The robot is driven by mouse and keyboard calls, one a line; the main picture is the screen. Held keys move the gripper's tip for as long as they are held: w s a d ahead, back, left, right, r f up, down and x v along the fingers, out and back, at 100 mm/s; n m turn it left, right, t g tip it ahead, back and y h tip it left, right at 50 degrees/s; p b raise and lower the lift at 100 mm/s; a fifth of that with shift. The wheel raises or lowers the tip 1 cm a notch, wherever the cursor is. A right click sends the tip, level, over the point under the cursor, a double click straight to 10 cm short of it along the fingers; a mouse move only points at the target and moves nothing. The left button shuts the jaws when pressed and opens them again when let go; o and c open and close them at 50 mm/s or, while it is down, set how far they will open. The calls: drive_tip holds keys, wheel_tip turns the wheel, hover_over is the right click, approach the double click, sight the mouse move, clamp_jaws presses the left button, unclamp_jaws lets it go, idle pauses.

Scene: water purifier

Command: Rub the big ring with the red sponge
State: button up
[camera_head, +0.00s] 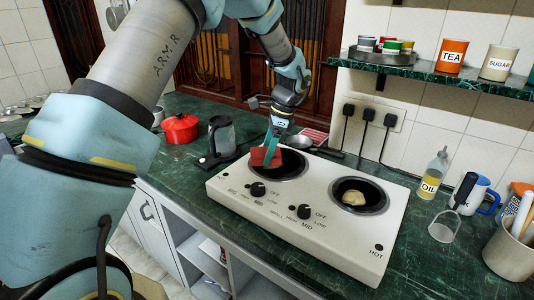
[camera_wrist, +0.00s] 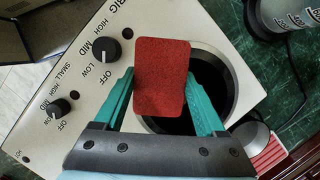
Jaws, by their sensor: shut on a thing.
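The red sponge (camera_head: 266,157) is held between the teal fingers of my gripper (camera_head: 271,141). In the wrist view the sponge (camera_wrist: 161,78) is a flat red block between the two fingers of the gripper (camera_wrist: 163,92). It is over the left, dark ring (camera_head: 290,164) of the white two-ring cooker (camera_head: 310,200) and covers part of it. The same ring (camera_wrist: 208,82) shows dark and round behind the sponge in the wrist view. I cannot tell whether the sponge touches it. The right ring (camera_head: 377,196) has a pale lump (camera_head: 353,198) on it.
A red pot (camera_head: 180,129) and a black-and-grey jug (camera_head: 221,136) stand left of the cooker. A pan (camera_head: 299,142) lies behind it. A shelf (camera_head: 430,69) hangs above.

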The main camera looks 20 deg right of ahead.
drive_tip(key=shift+r+p, duration=1.2)
drive_tip(key=shift+r, duration=0.85)
